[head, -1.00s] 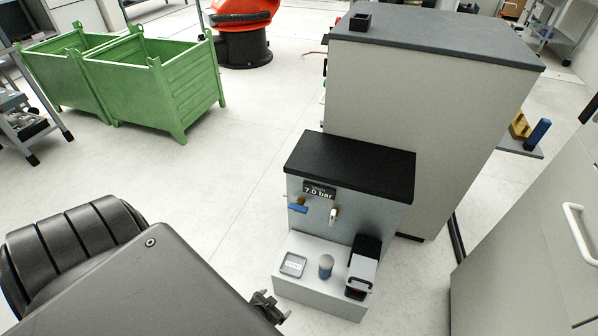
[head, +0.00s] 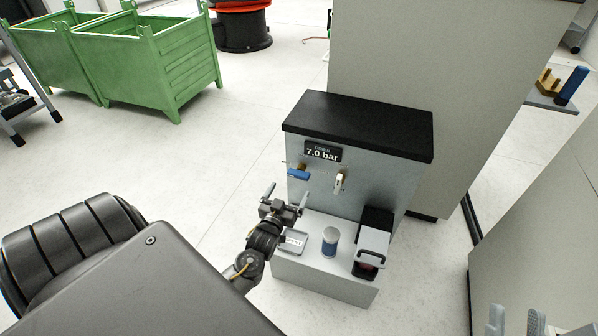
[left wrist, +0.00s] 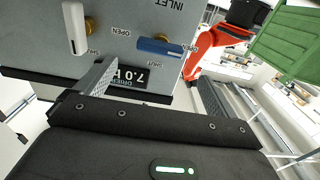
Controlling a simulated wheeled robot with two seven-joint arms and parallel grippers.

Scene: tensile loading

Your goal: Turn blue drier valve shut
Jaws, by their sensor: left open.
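The blue drier valve (head: 299,174) is on the front of the grey unit (head: 372,176), below the "7.0 bar" display (head: 323,152). In the left wrist view the fingers (left wrist: 157,76) stand either side of the handle's line. My right gripper (head: 516,316) is open at the lower right edge, far from the valve.
A white-handled valve (head: 339,182) sits right of the blue one. The unit's ledge holds a small tray (head: 293,242), a blue-grey cylinder (head: 330,241) and a black-and-grey device (head: 373,245). A tall cabinet (head: 440,80) stands behind. Green crates (head: 160,65) are far left.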

